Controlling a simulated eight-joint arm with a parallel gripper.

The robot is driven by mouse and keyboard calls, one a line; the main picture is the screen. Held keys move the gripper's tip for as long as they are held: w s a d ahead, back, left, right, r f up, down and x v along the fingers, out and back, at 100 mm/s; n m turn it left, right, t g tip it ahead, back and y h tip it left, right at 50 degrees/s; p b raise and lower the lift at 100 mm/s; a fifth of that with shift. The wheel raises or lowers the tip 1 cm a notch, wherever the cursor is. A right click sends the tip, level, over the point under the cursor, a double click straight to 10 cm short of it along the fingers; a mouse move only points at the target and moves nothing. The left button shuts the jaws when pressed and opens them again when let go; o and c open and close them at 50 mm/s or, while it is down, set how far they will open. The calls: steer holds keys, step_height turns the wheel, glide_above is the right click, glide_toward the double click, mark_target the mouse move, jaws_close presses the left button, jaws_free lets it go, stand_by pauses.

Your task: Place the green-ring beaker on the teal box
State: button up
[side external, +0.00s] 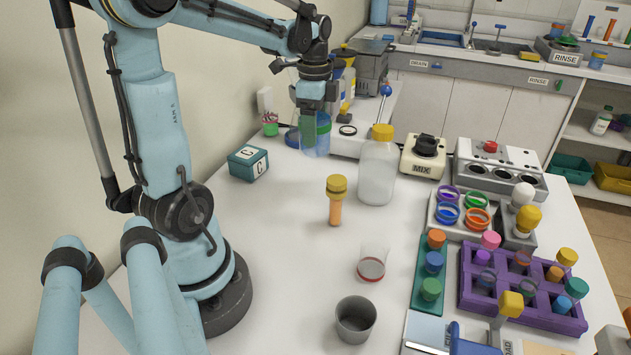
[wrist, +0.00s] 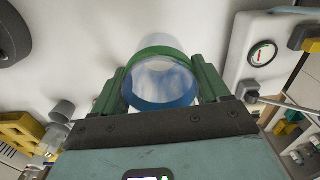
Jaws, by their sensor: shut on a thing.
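My gripper (side external: 313,112) is shut on the green-ring beaker (side external: 322,143), a clear beaker with a blue tint, at the back of the table in the side view. In the wrist view, my gripper (wrist: 162,88) has a finger on each side of the beaker (wrist: 160,55), whose green band and blue inside show. I cannot tell whether its base touches the table. The teal box (side external: 248,163), with white labels marked C, stands on the table to the left and nearer the side camera.
A yellow-capped bottle (side external: 378,170) stands right of the beaker, with a MIX device (side external: 424,155) beyond. An orange tube with a yellow cap (side external: 336,200), a red-ring beaker (side external: 372,264) and a grey cup (side external: 355,320) stand nearer. The table between box and tube is clear.

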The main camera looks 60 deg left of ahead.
steer(key=s+r, duration=0.5)
steer(key=r, duration=0.2)
glide_toward(258, 155)
steer(key=shift+f+m, duration=0.4)
steer(key=shift+f, duration=0.9)
steer(key=shift+f, duration=0.15)
steer(key=o, duration=1.1)
step_height(258, 155, up, 12)
steer(key=shift+r, duration=0.2)
